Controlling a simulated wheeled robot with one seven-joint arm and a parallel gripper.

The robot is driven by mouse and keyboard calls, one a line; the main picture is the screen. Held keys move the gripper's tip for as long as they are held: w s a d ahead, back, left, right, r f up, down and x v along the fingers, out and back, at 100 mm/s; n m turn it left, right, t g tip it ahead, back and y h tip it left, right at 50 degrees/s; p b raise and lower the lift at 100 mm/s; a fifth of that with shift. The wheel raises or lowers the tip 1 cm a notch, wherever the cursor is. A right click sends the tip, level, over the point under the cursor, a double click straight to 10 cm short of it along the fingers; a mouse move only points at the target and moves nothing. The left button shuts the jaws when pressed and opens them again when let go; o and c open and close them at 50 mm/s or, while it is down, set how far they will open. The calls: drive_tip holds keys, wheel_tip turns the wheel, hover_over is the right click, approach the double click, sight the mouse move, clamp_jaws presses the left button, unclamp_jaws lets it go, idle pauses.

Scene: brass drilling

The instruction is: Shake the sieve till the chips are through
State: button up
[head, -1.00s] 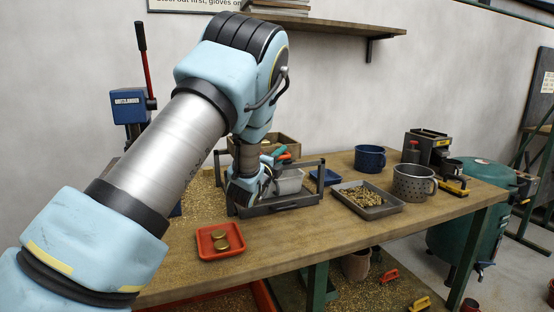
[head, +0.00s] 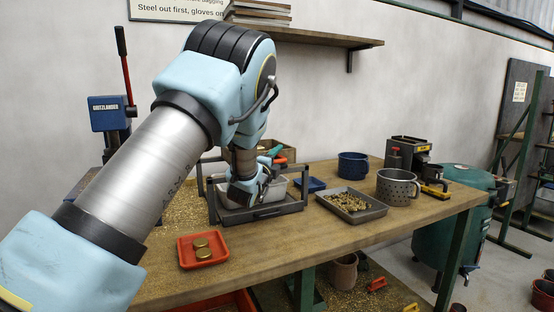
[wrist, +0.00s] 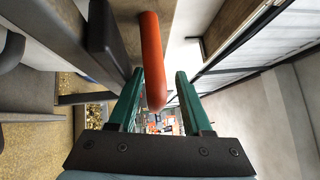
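My gripper (wrist: 160,72) has two green fingers, seen in the wrist view. A red-orange handle (wrist: 153,60) lies between them, close to the left finger, with a gap to the right one, so the gripper looks open. In the head view the red handle (head: 281,160) shows beside a green finger (head: 274,151), above a dark frame (head: 262,213) with upright posts and rails. A pale tub (head: 278,188) is inside the frame, partly behind my wrist. What the handle belongs to is mostly hidden; I cannot make out the sieve mesh. Brass-coloured pieces (head: 348,202) lie in a grey tray (head: 372,213).
A red tray (head: 203,258) with two brass discs (head: 201,243) sits at the front left of the bench. A perforated grey pot (head: 397,188), a blue mug (head: 353,165) and a dark machine (head: 408,150) stand to the right. Fine chips are strewn over the bench's left part.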

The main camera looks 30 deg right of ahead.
drive_tip(key=shift+f, duration=0.15)
drive_tip(key=b+v, duration=0.3)
drive_tip(key=v, duration=0.8)
drive_tip(key=shift+c, duration=0.3)
